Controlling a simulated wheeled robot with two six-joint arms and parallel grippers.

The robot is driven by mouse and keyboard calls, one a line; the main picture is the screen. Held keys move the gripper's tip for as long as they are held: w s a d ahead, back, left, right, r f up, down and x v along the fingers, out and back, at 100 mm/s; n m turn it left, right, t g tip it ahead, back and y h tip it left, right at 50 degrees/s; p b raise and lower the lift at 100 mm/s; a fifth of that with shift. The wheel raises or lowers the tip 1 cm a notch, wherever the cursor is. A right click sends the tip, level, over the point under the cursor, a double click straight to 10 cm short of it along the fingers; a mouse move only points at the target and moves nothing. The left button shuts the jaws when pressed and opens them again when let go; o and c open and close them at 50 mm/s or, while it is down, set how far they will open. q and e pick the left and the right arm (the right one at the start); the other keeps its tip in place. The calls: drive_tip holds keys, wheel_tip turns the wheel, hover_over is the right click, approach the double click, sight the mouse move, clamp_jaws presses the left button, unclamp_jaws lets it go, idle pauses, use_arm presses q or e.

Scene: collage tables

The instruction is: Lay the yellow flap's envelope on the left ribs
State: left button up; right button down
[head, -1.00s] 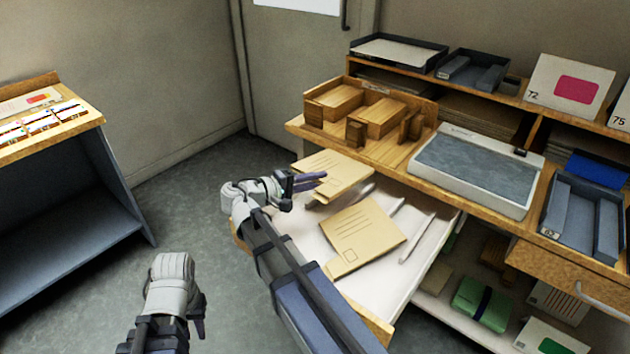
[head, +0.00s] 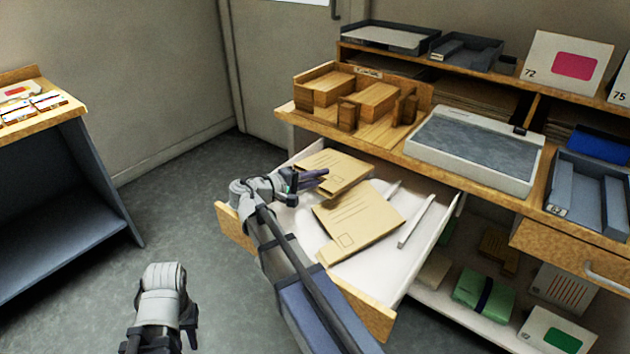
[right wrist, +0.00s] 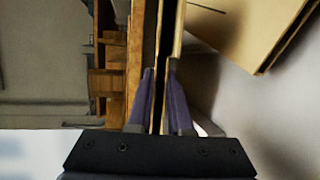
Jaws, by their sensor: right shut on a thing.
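My right gripper (head: 316,179) is over the open drawer (head: 234,232), at the near edge of a tan envelope (head: 340,165). In the right wrist view its purple fingers (right wrist: 160,92) are closed on a thin tan envelope seen edge-on (right wrist: 178,35). No yellow flap shows on it. A second tan envelope (head: 358,222) lies flat in the drawer with its printed lines up. Thin white ribs (head: 416,222) stand up from the drawer floor to its right. My left gripper (head: 190,325) is low at the left over the floor, and its fingertips are barely visible.
A wooden block tray (head: 310,75) and a grey-topped scale (head: 475,148) stand on the counter above the drawer. Grey trays (head: 590,190) are at the right. A side table (head: 50,120) with several small cards is at the far left. Open floor lies between.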

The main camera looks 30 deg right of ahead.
drive_tip(key=shift+w+d+f, duration=0.1)
drive_tip(key=shift+d+f, duration=0.05)
drive_tip(key=shift+d, duration=0.1)
drive_tip(key=c, duration=0.8)
unclamp_jaws()
drive_tip(key=shift+o, duration=0.2)
drive_tip(key=shift+p+v, duration=0.7)
drive_tip(key=shift+v, duration=3.25)
